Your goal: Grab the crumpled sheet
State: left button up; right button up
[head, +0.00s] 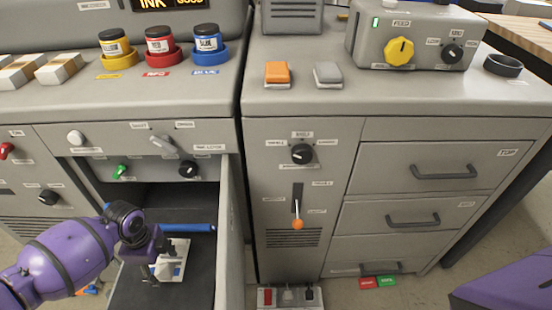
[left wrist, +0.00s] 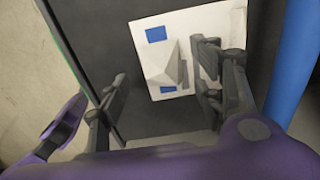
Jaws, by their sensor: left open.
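The crumpled sheet (head: 180,262) is white with blue patches and lies on the dark floor of an open bay in the left machine. In the left wrist view the sheet (left wrist: 205,25) has a raised, pointed fold near its middle. My left gripper (head: 160,265) is over the bay, close to the sheet. In the left wrist view its fingers (left wrist: 163,70) are spread, with the fold between them. I see no grip on the sheet. The right finger overlaps part of the sheet. My right gripper is not in view.
A blue roller (head: 188,228) lies behind the sheet and runs along the right side in the left wrist view (left wrist: 293,60). An open panel (head: 230,235) borders the bay on the right. A cabinet with drawers (head: 415,172) stands beyond. A pedal box (head: 286,297) is on the floor.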

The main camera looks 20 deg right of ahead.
pick_arm(q)
notch_tip(320, 180, down, 2)
jog(key=shift+w+f, duration=0.1)
jog(key=shift+f, duration=0.1)
jog(key=c, duration=1)
jog(key=shift+r, duration=0.2)
